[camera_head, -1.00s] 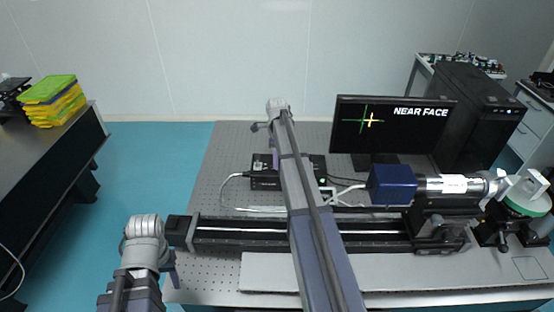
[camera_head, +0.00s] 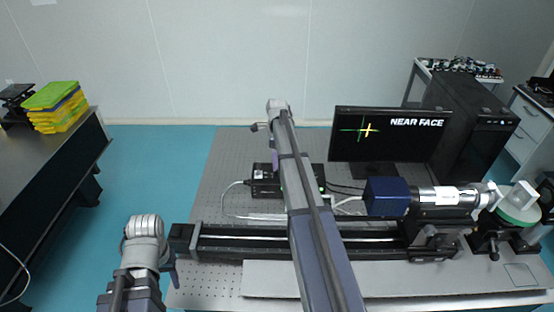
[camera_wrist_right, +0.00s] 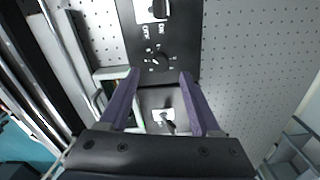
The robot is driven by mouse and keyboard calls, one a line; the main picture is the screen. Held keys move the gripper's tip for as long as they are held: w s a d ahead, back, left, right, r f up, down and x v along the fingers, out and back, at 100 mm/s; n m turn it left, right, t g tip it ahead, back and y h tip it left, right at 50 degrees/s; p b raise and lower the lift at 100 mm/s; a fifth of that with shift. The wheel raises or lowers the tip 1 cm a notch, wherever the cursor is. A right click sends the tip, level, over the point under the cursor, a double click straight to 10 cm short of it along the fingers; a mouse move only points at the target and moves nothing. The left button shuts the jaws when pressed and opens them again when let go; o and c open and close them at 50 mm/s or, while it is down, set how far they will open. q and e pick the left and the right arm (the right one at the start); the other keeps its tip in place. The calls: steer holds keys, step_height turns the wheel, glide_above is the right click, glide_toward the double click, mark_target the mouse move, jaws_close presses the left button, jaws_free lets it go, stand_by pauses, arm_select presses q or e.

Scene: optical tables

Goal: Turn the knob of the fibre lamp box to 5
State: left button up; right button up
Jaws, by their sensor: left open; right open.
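The fibre lamp box (camera_head: 263,187) is a black box on the perforated optical table, partly hidden by my right arm in the head view. In the right wrist view its dark panel (camera_wrist_right: 184,40) carries a small black knob (camera_wrist_right: 157,61) ringed by pale marks, too small to read. My right gripper (camera_wrist_right: 160,74) is open, with its purple fingers either side of the knob's line. The knob shows just beyond the fingertips; I cannot tell whether they touch it. My left gripper (camera_head: 172,272) is open at the table's left front edge, away from the box, its fingers mostly hidden.
A long black rail (camera_head: 250,243) runs in front of the box. A blue camera unit (camera_head: 386,196) and a monitor (camera_head: 388,136) reading "NEAR FACE" stand to the right. Cables lie beside the box. The perforated table top (camera_head: 222,165) is bare behind left.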

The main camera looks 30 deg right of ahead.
steer(key=shift+r+p, duration=1.05)
steer(key=shift+r, duration=0.55)
arm_select(q)
step_height(320, 180, up, 3)
steer(key=shift+r, duration=0.1)
